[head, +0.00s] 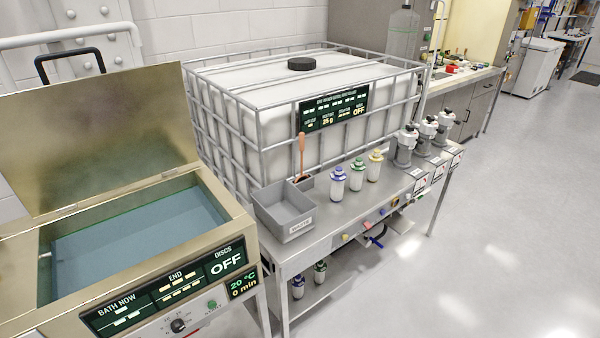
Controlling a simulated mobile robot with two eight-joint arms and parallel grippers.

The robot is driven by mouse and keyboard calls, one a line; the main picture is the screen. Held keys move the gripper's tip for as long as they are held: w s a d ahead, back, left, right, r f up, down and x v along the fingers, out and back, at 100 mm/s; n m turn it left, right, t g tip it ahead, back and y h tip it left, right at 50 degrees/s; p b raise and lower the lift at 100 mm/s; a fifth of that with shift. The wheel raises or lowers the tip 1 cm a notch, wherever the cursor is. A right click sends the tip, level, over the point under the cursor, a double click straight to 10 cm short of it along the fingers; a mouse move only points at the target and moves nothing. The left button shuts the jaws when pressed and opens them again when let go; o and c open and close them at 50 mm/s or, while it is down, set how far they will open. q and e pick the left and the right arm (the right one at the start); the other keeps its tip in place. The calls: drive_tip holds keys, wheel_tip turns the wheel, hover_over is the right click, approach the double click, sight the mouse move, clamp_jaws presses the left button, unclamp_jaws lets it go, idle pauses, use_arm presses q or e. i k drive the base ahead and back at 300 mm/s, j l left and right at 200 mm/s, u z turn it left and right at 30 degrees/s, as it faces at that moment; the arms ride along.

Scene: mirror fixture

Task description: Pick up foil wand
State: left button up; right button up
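A slim upright thing with a reddish-brown handle (301,148) stands at the back of the grey bench, between the grey tray and the white tank. It looks like the foil wand, but I cannot tell for sure. Its lower end goes into a small dark holder (304,185) beside the tray, so its tip is hidden. Neither of my grippers shows in the head view.
An open metal bath (140,240) with blue-grey liquid stands at left, its lid raised. A labelled grey tray (283,211) and several capped bottles (337,184) stand on the bench (330,220). A caged white tank (300,85) rises behind. The floor (500,190) at right is clear.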

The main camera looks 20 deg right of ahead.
sight(302, 176)
drive_tip(key=u, duration=0.4)
drive_tip(key=i+l+u, duration=0.1)
drive_tip(key=l+u, duration=0.95)
drive_tip(key=l, duration=0.4)
drive_tip(key=k+l+u, duration=0.2)
drive_tip(key=l, duration=0.3)
drive_tip(key=k+l, duration=0.1)
drive_tip(key=l, duration=0.45)
drive_tip(key=l+u, duration=0.1)
drive_tip(key=l, duration=0.4)
drive_tip(key=k, duration=0.05)
